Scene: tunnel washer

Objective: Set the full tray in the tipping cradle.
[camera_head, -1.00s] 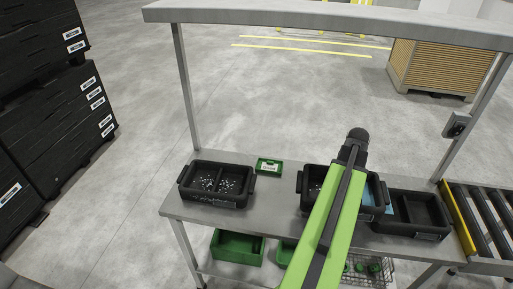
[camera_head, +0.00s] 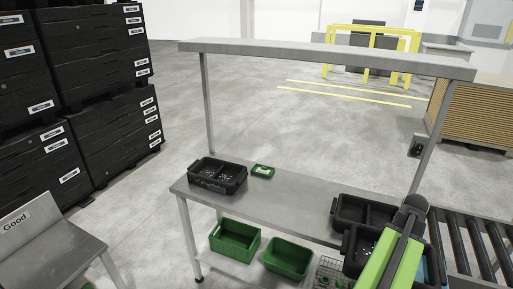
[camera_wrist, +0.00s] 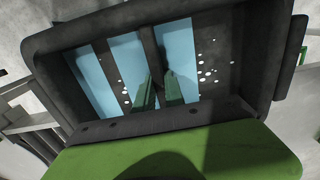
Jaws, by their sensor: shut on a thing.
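My gripper (camera_wrist: 158,92) is shut inside a black two-part tray (camera_wrist: 150,122), apparently on its middle divider. This tray holds small white pieces, and blue strips show across its floor. In the head view the held tray (camera_head: 352,267) is at the lower right, partly covered by my arm, in front of an empty-looking black tray; its height over the bench is unclear. My fingertips are hidden there. I cannot pick out the tipping cradle for certain.
Another black tray with white pieces (camera_head: 217,186) sits on the bench's left end, beside a small green box (camera_head: 262,171). The empty-looking tray (camera_head: 350,211) is at the right, near rollers (camera_head: 470,245). Bench uprights and a top beam (camera_head: 320,58) frame the space. The bench middle is clear.

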